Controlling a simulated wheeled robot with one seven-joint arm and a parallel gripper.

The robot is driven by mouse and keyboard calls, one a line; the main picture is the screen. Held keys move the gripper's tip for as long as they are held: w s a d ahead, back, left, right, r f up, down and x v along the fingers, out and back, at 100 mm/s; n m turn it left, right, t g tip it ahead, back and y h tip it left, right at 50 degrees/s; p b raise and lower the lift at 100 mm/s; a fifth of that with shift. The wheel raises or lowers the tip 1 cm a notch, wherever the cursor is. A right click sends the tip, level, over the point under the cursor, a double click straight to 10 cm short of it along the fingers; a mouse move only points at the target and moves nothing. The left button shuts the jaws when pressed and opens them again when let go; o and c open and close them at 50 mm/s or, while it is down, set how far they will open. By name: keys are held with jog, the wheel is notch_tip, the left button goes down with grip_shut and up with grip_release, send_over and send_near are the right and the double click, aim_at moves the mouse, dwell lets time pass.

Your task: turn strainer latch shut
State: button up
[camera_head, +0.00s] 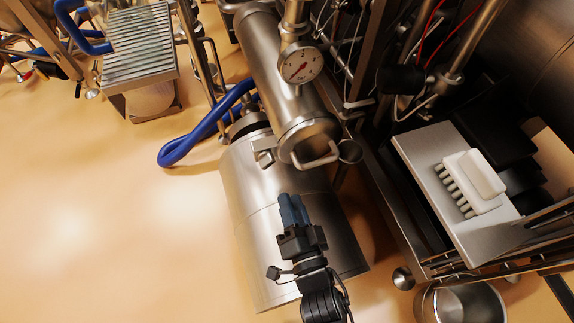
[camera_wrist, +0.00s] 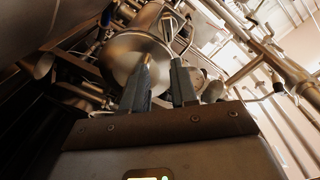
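The strainer is a tilted steel cylinder (camera_head: 272,62) with a round end cap (camera_head: 308,133). A bent metal handle (camera_head: 318,156) crosses the cap, and a small bracket-like latch part (camera_head: 264,151) sits at its left rim; I cannot tell which is the latch or its exact state. My gripper (camera_head: 293,200) is below the cap, apart from the handle in the head view. In the wrist view, my gripper's two fingers (camera_wrist: 162,60) stand apart with nothing seen between them. The round cap (camera_wrist: 130,56) shows behind the fingers, with a bent bar (camera_wrist: 182,34) near the right fingertip.
A pressure gauge (camera_head: 301,65) is mounted beside the strainer. A large steel drum (camera_head: 255,200) lies under my gripper. A white brush (camera_head: 474,181) rests on a metal plate (camera_head: 428,160) at right. A blue hose (camera_head: 190,144) curls at left, where the floor is open.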

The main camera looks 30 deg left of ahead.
aim_at(270, 165)
jog(key=shift+g+y, duration=0.3)
jog(key=shift+y, duration=0.1)
jog(key=b+x, duration=0.1)
jog(key=x, duration=0.2)
jog(key=b+x, duration=0.1)
jog(key=x, duration=0.2)
jog(key=s+b+x, duration=0.1)
jog(key=x, duration=0.2)
jog(key=shift+w+a, duration=0.1)
jog(key=shift+a, duration=0.45)
jog(key=shift+w+a, duration=0.35)
jog(key=shift+a, duration=0.1)
jog(key=shift+c, duration=0.4)
grip_shut()
